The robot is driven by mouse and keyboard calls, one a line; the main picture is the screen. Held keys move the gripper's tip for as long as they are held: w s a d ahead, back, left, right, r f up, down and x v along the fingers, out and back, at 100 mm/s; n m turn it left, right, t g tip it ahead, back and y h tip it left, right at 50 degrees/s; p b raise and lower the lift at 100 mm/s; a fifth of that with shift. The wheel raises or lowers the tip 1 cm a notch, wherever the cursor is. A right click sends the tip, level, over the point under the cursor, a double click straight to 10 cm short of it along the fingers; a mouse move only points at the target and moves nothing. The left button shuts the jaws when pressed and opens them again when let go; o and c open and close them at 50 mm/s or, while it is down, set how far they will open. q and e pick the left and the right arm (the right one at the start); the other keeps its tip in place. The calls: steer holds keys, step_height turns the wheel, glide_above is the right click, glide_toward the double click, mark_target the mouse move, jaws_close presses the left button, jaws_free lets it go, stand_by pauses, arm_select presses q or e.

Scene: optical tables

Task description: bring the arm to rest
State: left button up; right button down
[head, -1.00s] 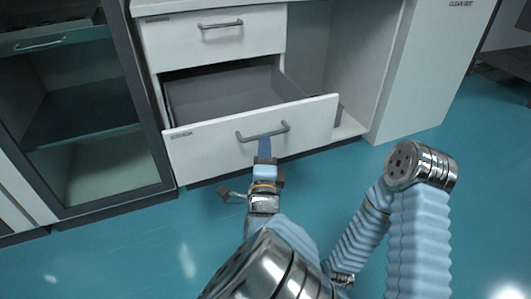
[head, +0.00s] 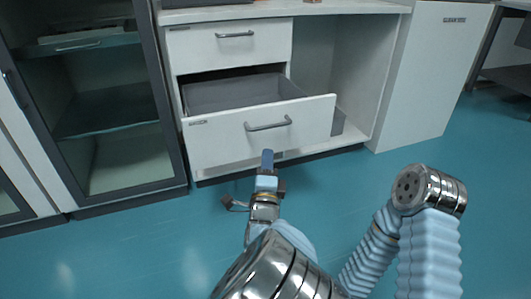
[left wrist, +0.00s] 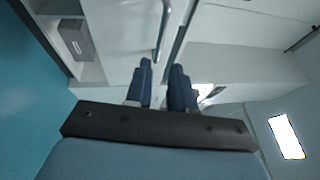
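My left gripper (head: 267,158) is in front of the white cabinet, just below the handle (head: 268,124) of the pulled-out lower drawer (head: 215,145). In the left wrist view its two blue fingers (left wrist: 161,68) stand apart with nothing between them. The drawer's handle (left wrist: 163,30) shows beyond the fingertips there, apart from them. The drawer is open and its grey inside looks empty as far as I can see. My right gripper is out of view; part of my arm shows at the lower right of the head view.
A closed upper drawer (head: 230,46) is above the open one. A glass-door cabinet (head: 110,110) stands at left and a white panel (head: 425,80) at right. A grey box (left wrist: 76,38) sits in the open bay. The teal floor (head: 340,185) in front is clear.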

arm_select(q)
steer(key=s+a+f+n+g+y+p, duration=0.1)
steer(key=s+a+f+n+g+p, duration=0.1)
steer(key=a+f+n+g, duration=0.45)
steer(key=s+a+f+n+g+y+p, duration=0.1)
steer(key=s+a+f+p, duration=0.2)
steer(key=f, duration=0.7)
steer(key=s+a+f+n+g+p, duration=0.2)
steer(key=a+f+n+g, duration=0.15)
steer(key=a+f, duration=0.4)
steer(key=s+f+n+g+h+p, duration=0.2)
steer(key=s+n+g, duration=0.2)
steer(key=s, duration=0.5)
steer(key=s+d+f+n+g+h+p, duration=0.1)
steer(key=s+n+g, duration=0.3)
steer(key=s, duration=0.6)
steer(key=f+n+h+p, duration=0.1)
steer(key=n, duration=0.1)
steer(key=shift+d+f+n, duration=0.15)
steer(key=shift+d+n, duration=0.15)
steer(key=shift+n, duration=0.1)
